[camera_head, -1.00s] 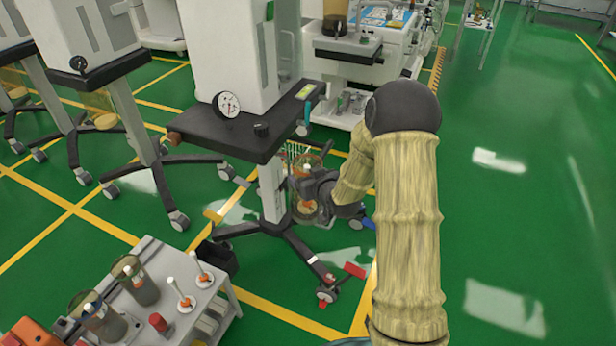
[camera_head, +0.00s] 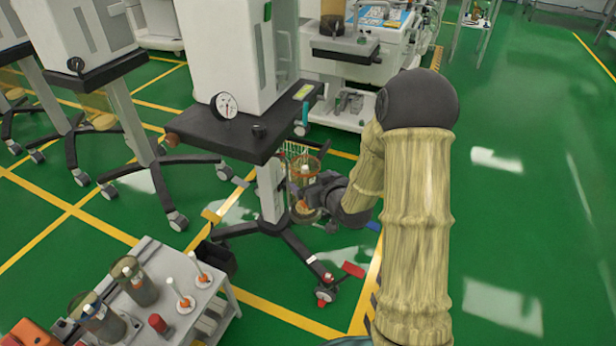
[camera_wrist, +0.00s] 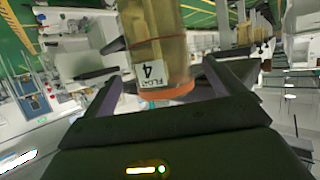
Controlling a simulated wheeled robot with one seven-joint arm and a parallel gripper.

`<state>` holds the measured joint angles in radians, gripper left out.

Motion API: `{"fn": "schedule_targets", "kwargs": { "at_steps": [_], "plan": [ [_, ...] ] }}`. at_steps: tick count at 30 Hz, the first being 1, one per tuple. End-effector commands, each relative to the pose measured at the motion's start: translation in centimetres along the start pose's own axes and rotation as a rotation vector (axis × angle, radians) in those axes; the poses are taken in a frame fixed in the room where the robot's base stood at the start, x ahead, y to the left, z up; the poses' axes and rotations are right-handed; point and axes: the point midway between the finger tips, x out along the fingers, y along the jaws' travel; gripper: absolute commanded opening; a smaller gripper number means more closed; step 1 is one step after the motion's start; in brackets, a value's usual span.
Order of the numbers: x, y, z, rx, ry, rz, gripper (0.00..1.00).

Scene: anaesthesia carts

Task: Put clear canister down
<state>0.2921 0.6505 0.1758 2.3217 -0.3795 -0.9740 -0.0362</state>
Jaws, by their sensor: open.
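The clear canister (camera_head: 304,172) is a tinted see-through cylinder with an orange rim, beside the post of the near machine stand. My gripper (camera_head: 303,196) is at its right side in the head view and hides part of it. In the wrist view the canister (camera_wrist: 157,40) shows a white label with a "4" and an orange band at one end. My open gripper (camera_wrist: 165,88) has one finger on each side of that end. I cannot tell whether a finger touches it, and what lies under the canister is hard to make out.
The near stand's black shelf (camera_head: 215,138) overhangs close to my gripper, and its wheeled legs (camera_head: 300,255) spread below. A white cart (camera_head: 150,255) with other canisters stands at the lower left. Green floor (camera_head: 530,200) at the right is clear.

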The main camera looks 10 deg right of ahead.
Motion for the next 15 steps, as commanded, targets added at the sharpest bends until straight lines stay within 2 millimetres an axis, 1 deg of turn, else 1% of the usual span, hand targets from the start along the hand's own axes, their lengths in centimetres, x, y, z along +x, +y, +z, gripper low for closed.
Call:
{"fn": "schedule_targets", "kwargs": {
  "at_steps": [1,3,6,9,12,15],
  "plan": [
    [-1.2,0.0,-0.1,0.0,0.0,0.002,0.94],
    [-2.6,0.1,-0.1,0.0,-0.001,0.003,0.94],
    [-4.5,0.0,-0.1,0.001,-0.001,0.002,0.94],
    [-5.8,0.1,-0.1,0.001,0.0,0.002,0.94],
    [-6.6,0.0,0.0,0.001,0.0,0.0,0.94],
    [-6.9,0.0,0.0,0.001,0.0,0.0,0.94]
  ]
}}
